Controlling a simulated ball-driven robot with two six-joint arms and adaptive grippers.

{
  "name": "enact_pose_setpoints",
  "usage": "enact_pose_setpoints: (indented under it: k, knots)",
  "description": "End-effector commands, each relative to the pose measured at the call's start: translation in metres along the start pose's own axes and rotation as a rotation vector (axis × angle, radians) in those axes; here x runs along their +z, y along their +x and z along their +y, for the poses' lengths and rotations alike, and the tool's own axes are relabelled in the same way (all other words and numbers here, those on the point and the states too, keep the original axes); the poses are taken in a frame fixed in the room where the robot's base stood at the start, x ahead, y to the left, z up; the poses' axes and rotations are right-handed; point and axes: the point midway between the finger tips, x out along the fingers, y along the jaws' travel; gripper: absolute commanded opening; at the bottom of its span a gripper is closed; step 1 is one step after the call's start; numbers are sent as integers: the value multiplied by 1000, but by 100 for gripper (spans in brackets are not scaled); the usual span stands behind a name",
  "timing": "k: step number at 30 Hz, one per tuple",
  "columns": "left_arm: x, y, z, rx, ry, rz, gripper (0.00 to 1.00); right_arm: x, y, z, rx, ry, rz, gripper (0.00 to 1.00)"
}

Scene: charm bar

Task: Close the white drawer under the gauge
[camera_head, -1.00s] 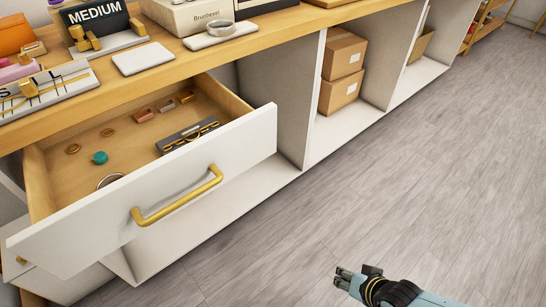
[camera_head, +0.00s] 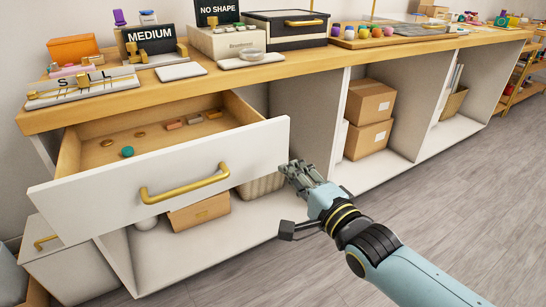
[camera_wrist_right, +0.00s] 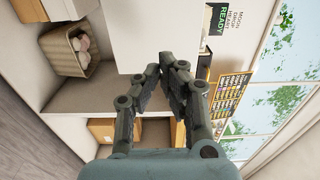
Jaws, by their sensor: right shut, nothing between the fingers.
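The white drawer (camera_head: 180,170) stands pulled out under the wooden counter, with a gold bar handle (camera_head: 185,184) on its front. Small items lie inside it, among them a teal round piece (camera_head: 127,151). The gauge, a white board with S and L on it (camera_head: 82,87), sits on the counter above. My right gripper (camera_head: 298,170) is shut and empty, just right of the drawer front's right end; I cannot tell if it touches. In the right wrist view the gripper (camera_wrist_right: 166,62) points toward a white panel (camera_wrist_right: 138,30), likely the drawer front. My left gripper is not in view.
Below the drawer, an open shelf holds a cardboard box (camera_head: 200,212) and a basket (camera_head: 262,185). Cardboard boxes (camera_head: 368,118) stand in the bay to the right. The grey floor (camera_head: 450,220) in front is clear.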

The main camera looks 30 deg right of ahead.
Motion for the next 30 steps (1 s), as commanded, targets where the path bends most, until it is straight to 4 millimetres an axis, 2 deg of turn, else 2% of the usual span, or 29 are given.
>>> enact_pose_setpoints:
  k: [3,6,12,21,30]
  knots:
    - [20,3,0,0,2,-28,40,0,27,1,-1,0,1,0]
    - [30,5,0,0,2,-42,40,0,45,1,-1,0,1,0]
    - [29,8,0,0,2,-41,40,0,69,1,1,2,1,0]
    - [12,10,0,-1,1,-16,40,0,76,1,2,0,0,0]
    - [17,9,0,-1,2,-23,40,0,78,0,1,0,0,0]
